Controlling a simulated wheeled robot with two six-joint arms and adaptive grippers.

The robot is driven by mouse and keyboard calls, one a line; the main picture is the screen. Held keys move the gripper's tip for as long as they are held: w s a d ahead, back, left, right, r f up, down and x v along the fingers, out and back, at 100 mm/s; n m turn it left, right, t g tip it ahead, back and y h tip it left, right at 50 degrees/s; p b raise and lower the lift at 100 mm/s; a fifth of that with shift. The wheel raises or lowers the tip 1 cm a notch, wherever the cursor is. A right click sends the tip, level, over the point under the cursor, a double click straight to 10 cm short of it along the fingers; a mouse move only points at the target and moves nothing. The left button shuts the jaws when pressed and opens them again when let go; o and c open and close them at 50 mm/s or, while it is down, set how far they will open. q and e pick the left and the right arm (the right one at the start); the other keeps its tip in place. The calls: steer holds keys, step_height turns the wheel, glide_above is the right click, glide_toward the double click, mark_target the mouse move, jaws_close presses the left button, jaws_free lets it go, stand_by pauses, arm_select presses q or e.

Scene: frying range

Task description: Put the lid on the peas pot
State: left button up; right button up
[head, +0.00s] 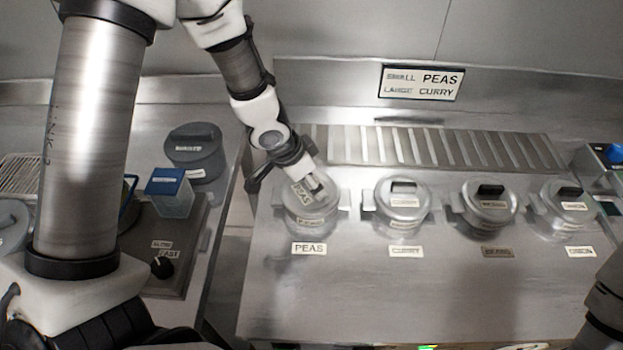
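The peas pot (315,222) stands at the left end of a row of pots on the steel counter, behind a PEAS label (309,248). A round metal lid (301,205) with a PEAS tag is at its top. The tag sits turned at an angle. I cannot tell whether the lid is fully seated or slightly raised. My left gripper (316,184) reaches down from behind, with its fingertips at the lid's handle. The handle is mostly hidden, and I cannot tell whether the fingers are closed on it. My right gripper is out of view.
Lidded pots for curry (402,222) and others (488,220) stand to the right. A grey lidded pot (197,160) and a blue-topped container (172,195) are on the left counter, past a gap. The front of the counter is clear.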

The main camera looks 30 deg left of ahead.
arm_select(q)
steer(key=shift+w, duration=0.1)
stand_by(0.4)
steer(key=shift+f, duration=0.2)
steer(key=shift+w+f, duration=0.15)
steer(key=shift+f, duration=0.05)
stand_by(0.3)
steer(key=o, duration=1.3)
steer(key=shift+o, duration=1)
steer(key=shift+r, duration=0.1)
